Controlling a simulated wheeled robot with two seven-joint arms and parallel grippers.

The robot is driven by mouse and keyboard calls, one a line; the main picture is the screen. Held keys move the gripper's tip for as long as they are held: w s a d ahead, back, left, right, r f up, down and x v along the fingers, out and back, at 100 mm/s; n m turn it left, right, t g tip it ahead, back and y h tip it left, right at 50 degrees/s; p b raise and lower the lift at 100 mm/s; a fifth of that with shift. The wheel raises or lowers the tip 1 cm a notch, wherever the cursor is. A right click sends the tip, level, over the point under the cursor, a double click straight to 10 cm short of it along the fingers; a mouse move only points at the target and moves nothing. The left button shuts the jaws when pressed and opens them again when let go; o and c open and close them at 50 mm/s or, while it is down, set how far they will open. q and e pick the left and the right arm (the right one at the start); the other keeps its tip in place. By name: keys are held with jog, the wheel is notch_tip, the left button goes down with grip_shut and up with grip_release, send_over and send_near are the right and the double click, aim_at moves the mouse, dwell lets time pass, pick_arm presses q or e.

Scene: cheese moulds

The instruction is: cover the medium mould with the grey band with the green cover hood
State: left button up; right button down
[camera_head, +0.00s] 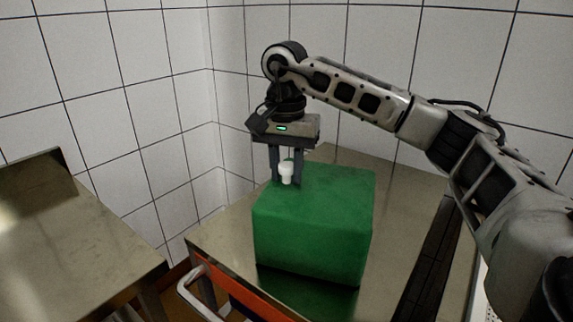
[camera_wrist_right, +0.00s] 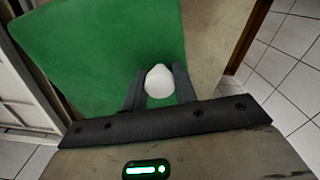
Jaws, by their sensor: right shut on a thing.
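The green cover hood (camera_head: 313,235) is a large box-shaped hood with a white knob (camera_head: 286,172) on top. It is at the middle of the head view, over the metal table. My right gripper (camera_head: 287,178) points down and is shut on the white knob. The hood's green top (camera_wrist_right: 110,45) and the knob (camera_wrist_right: 159,81) between the fingers (camera_wrist_right: 160,92) also show in the right wrist view. The medium mould with the grey band is not visible in either view. My left gripper is not in view.
The metal table (camera_head: 215,240) has an orange-red front edge and a metal handle (camera_head: 193,292). A dark strip (camera_head: 432,255) lies on its right side. Another metal surface (camera_head: 70,235) stands at the left, across a gap. White tiled walls close off the back.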

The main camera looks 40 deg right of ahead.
jog(key=shift+f, duration=0.1)
jog(key=c, duration=1)
grip_release()
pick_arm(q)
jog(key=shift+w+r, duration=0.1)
pick_arm(e)
jog(key=shift+r, duration=0.5)
pick_arm(q)
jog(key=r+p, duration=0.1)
jog(key=p, duration=0.1)
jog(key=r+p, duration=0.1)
jog(key=p, duration=0.1)
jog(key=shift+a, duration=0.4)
pick_arm(e)
notch_tip(320, 180, up, 15)
jog(key=shift+a, duration=0.1)
